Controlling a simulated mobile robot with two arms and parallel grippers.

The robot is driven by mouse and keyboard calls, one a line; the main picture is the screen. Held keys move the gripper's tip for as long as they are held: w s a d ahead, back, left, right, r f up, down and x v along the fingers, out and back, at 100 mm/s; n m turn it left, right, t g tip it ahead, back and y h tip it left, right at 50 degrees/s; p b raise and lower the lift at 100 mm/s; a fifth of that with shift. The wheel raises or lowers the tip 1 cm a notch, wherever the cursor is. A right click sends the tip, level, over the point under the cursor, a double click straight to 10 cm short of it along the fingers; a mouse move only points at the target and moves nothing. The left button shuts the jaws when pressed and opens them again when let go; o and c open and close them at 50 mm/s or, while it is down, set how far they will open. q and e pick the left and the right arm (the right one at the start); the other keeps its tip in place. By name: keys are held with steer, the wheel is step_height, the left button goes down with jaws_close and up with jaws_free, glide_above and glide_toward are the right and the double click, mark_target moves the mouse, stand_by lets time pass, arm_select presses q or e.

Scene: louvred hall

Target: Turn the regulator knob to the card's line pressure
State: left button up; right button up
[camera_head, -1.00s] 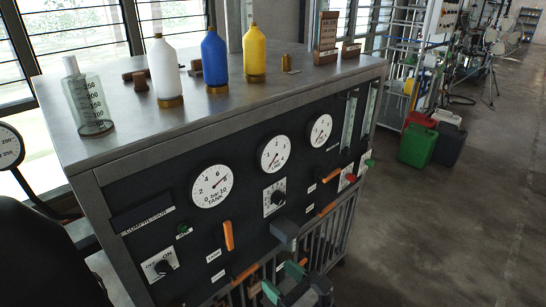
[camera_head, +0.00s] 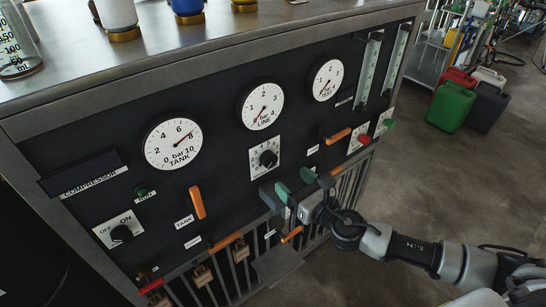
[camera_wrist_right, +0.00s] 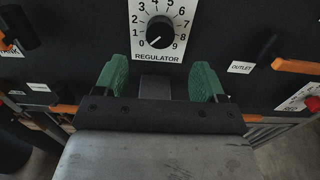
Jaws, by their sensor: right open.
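The regulator knob (camera_head: 268,158) is a black dial on a white numbered plate in the middle of the dark panel. It shows larger in the right wrist view (camera_wrist_right: 160,32), above the word REGULATOR, its white mark toward the lower left near 0. My right gripper (camera_head: 294,182) has green fingertips and is just below and right of the knob. In the wrist view its fingers (camera_wrist_right: 162,82) are apart and empty, below the plate. I see no card that I can read.
The TANK gauge (camera_head: 173,144) and TEST gauge (camera_head: 327,80) flank the LINE gauge. Orange handles (camera_head: 197,202) (camera_head: 339,136) and a red knob (camera_head: 364,139) stick out nearby. Bottles stand on the cabinet top (camera_head: 190,55). Jerrycans (camera_head: 450,106) stand on the floor at right.

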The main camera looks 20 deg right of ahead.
mark_target(272, 162)
steer(key=x, duration=0.3)
steer(key=shift+w+a, duration=0.15)
steer(key=shift+w, duration=0.25)
steer(key=x, duration=0.4)
arm_select(q)
steer(key=shift+w+d+r, duration=0.15)
steer(key=shift+w+d, duration=0.1)
steer(key=shift+d, duration=0.15)
arm_select(e)
steer(key=shift+w, duration=0.2)
arm_select(q)
steer(key=shift+s+a, duration=0.15)
arm_select(e)
steer(key=shift+w, duration=0.2)
arm_select(q)
steer(key=shift+s+a, duration=0.1)
steer(key=shift+a, duration=0.05)
arm_select(e)
steer(key=shift+a, duration=0.1)
arm_select(q)
steer(key=shift+a, duration=0.1)
arm_select(e)
steer(key=shift+f, duration=0.1)
jaws_close()
